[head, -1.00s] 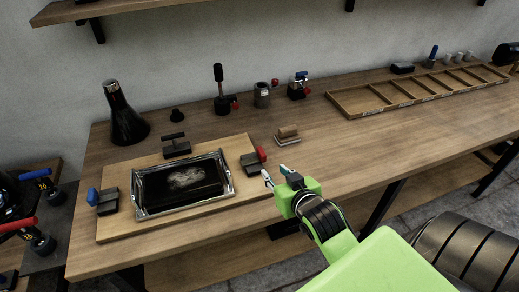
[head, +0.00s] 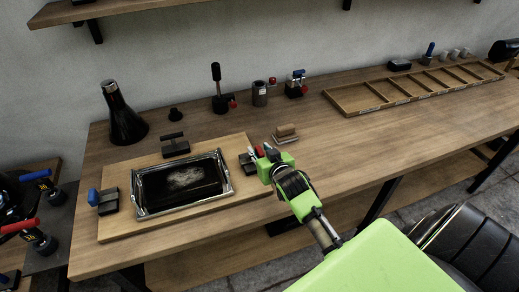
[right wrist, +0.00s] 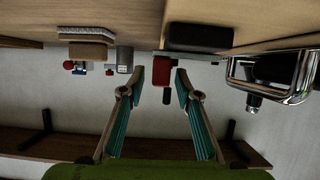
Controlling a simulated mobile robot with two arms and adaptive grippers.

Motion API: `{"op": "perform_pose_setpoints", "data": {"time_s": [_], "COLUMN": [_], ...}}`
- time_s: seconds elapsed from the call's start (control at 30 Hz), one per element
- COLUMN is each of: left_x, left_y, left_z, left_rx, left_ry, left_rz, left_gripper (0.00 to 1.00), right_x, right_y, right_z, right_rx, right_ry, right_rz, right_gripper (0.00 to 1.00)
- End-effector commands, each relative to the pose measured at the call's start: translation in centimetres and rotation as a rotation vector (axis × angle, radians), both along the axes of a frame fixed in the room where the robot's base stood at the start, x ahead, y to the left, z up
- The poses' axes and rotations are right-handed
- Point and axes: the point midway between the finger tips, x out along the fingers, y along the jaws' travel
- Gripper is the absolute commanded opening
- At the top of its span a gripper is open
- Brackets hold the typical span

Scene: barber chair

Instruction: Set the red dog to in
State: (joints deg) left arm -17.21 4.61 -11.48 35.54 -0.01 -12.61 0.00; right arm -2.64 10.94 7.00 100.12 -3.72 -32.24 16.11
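The red dog (head: 247,162) is a dark block with a red knob, at the right side of the wooden board (head: 122,235), beside the metal frame (head: 228,178). My right gripper (head: 268,151) is at its right side and partly hides the red knob. In the right wrist view the red knob (right wrist: 177,70) shows ahead of the fingers, near the tip of the right-hand finger. The gripper's fingers (right wrist: 160,73) are apart with a clear gap between them. I cannot tell whether one touches the knob. My left gripper is not in view.
A blue-knobbed dog (head: 107,201) stands at the board's left, and a black clamp block (head: 175,145) behind the frame. Bottle (head: 122,118), tools and a divided tray (head: 348,105) line the back.

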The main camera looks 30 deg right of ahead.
Motion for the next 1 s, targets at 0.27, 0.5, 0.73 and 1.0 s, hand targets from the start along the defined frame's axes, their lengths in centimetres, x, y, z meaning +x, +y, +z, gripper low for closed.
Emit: {"op": "perform_pose_setpoints", "data": {"time_s": [0.27,0.5,0.73,1.0], "left_x": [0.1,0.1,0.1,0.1], "left_y": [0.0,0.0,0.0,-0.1], "left_z": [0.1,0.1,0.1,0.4], "left_rx": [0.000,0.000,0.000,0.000], "left_ry": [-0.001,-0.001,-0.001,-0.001], "left_rz": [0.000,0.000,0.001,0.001], "left_gripper": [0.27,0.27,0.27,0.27], "right_x": [0.5,0.5,0.6,1.5], "right_y": [-0.1,-0.1,0.5,4.5], "right_z": [-0.2,-0.2,-0.2,-0.3], "right_rx": [0.000,0.000,0.004,0.005], "right_ry": [-0.001,0.000,0.000,0.001], "right_rz": [0.000,0.000,0.001,0.001], "right_gripper": [0.31,0.00,0.00,0.00]}}
